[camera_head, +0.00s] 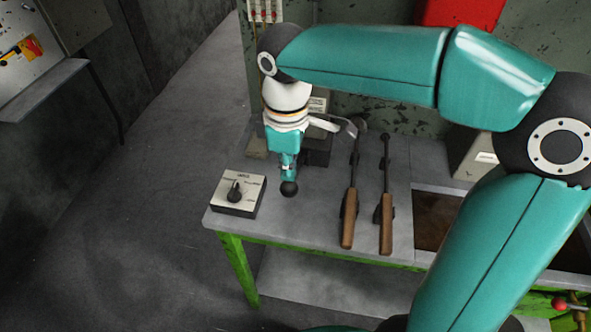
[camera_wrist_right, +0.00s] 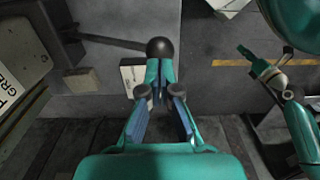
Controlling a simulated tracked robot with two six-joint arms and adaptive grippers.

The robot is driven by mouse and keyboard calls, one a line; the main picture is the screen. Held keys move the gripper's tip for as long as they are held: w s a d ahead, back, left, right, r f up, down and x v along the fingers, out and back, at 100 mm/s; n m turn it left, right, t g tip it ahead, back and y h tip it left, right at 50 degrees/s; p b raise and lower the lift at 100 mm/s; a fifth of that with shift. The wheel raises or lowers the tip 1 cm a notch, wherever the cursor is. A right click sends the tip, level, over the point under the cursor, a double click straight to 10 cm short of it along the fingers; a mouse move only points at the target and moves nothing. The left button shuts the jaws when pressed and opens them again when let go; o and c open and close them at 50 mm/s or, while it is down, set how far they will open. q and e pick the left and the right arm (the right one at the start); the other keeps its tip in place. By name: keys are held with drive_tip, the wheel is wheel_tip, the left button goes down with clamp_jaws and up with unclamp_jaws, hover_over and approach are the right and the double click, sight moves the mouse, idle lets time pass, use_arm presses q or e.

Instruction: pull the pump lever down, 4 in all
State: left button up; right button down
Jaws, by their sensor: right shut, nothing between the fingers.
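The pump lever's black ball knob (camera_head: 289,188) shows over the bench's left part in the head view. In the right wrist view, the dark lever rod (camera_wrist_right: 110,41) runs from the left to the same knob (camera_wrist_right: 160,48). My right gripper (camera_head: 288,174) points down at the knob, with its fingertips close against it. In the right wrist view the right gripper (camera_wrist_right: 159,68) is shut with nothing between its fingers. Whether it touches the knob I cannot tell. Teal arm parts at that view's right edge look like my left arm; its finger state is unclear.
A selector box (camera_head: 239,194) with a black knob sits left of the pump knob on the grey bench (camera_head: 310,232). Two wooden-handled tools (camera_head: 349,217) (camera_head: 386,222) lie to the right. A brown-bottomed tray (camera_head: 436,215) is further right. The floor (camera_head: 120,230) at left is clear.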

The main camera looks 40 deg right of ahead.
sight(287, 194)
drive_tip(key=shift+s+a+f+b, duration=0.2)
drive_tip(key=shift+f+b, duration=0.85)
drive_tip(key=shift+f, duration=0.3)
drive_tip(key=shift+s+a+f+b, duration=0.2)
drive_tip(key=shift+a+f+b, duration=0.05)
drive_tip(key=shift+f+b, duration=0.95)
drive_tip(key=shift+s+a+f+b, duration=0.2)
drive_tip(key=shift+f+b, duration=0.7)
drive_tip(key=shift+f, duration=0.55)
drive_tip(key=shift+a+f+b, duration=0.1)
drive_tip(key=shift+f+b, duration=0.95)
drive_tip(key=shift+f, duration=0.3)
drive_tip(key=shift+r, duration=0.1)
drive_tip(key=r+p, duration=0.3)
drive_tip(key=d+r+p, duration=0.1)
drive_tip(key=r+p, duration=0.3)
drive_tip(key=w+r+p, duration=0.1)
drive_tip(key=r+p, duration=0.2)
drive_tip(key=r, duration=0.1)
drive_tip(key=shift+w+d, duration=0.1)
drive_tip(key=shift+d, duration=0.15)
drive_tip(key=shift+f, duration=0.1)
drive_tip(key=shift+f, duration=0.1)
